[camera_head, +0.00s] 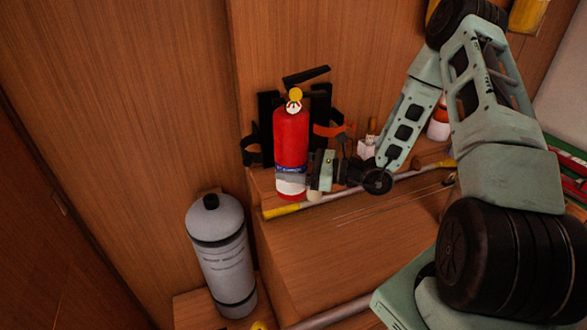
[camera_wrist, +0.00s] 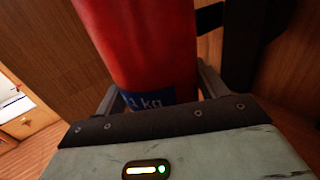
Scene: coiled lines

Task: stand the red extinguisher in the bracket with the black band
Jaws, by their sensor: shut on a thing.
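The red extinguisher (camera_head: 290,135), with a white and blue label and a yellow gauge, is upright. My gripper (camera_head: 312,178) is shut around its lower body from the right. In the wrist view a finger lies on each side of the red cylinder (camera_wrist: 140,45). The bracket with the black band (camera_head: 252,152) is on the wood wall, behind and left of the extinguisher. Another bracket with an orange band (camera_head: 335,130) is behind and right. The extinguisher hides parts of both. I cannot tell whether its base touches the ledge.
A grey cylinder (camera_head: 220,255) stands lower left. A pole with yellow ends (camera_head: 345,192) lies along the ledge front. A small white object (camera_head: 367,145) and a white and orange container (camera_head: 438,125) are to the right. The wooden top (camera_head: 340,245) in front is mostly clear.

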